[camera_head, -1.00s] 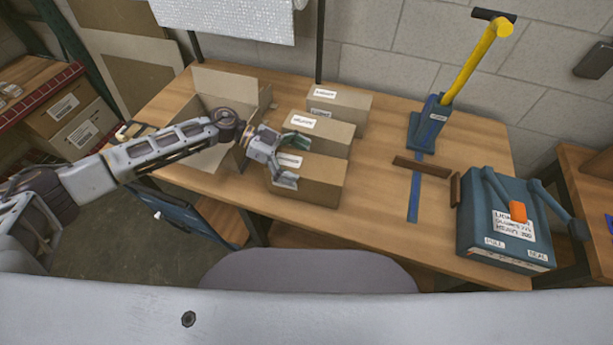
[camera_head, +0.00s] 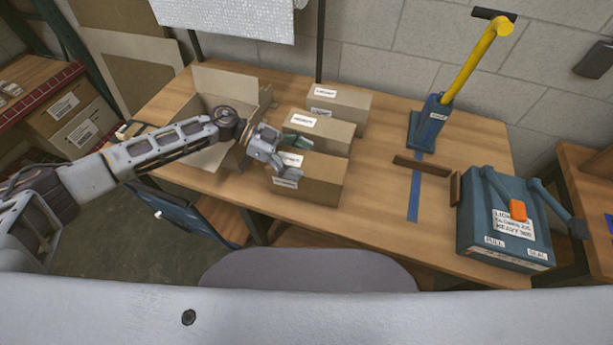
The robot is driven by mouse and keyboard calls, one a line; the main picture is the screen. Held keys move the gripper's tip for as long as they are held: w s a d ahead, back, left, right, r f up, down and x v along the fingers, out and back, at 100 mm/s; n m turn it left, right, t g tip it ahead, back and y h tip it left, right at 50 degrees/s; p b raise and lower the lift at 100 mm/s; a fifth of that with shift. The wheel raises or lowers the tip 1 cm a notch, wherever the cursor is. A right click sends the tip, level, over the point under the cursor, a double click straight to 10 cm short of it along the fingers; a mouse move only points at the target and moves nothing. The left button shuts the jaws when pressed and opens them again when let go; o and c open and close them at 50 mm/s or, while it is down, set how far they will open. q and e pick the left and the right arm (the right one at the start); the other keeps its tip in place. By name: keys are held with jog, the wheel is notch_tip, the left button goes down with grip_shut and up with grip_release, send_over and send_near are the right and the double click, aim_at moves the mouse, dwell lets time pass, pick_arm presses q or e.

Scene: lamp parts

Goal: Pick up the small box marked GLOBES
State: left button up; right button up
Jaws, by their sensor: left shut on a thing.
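Three small cardboard boxes stand in a row on the wooden table. My left gripper (camera_head: 291,154) is at the left end of the front box (camera_head: 325,182) and shut on it. The front box has a white label on top and another on its front face; the top one is partly covered by the gripper, and its print is too small to read surely. The middle box (camera_head: 333,136) and the back box (camera_head: 351,106) stand behind it, each with a label. My right gripper is not in view.
A larger open carton (camera_head: 226,88) stands left of the boxes, behind my left arm. A blue stand with a yellow lever (camera_head: 470,65) and a blue labelled machine (camera_head: 505,220) are at the right. Bare tabletop (camera_head: 378,185) lies right of the boxes.

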pick_arm(q)
jog(key=shift+s+f, duration=0.15)
jog(key=shift+f, duration=0.15)
jog(key=c, duration=0.5)
jog(key=shift+c, duration=0.2)
jog(key=shift+r, duration=0.15)
notch_tip(320, 180, up, 10)
jog(key=shift+w+b, duration=0.2)
jog(key=shift+b, duration=0.15)
jog(key=shift+r, duration=0.1)
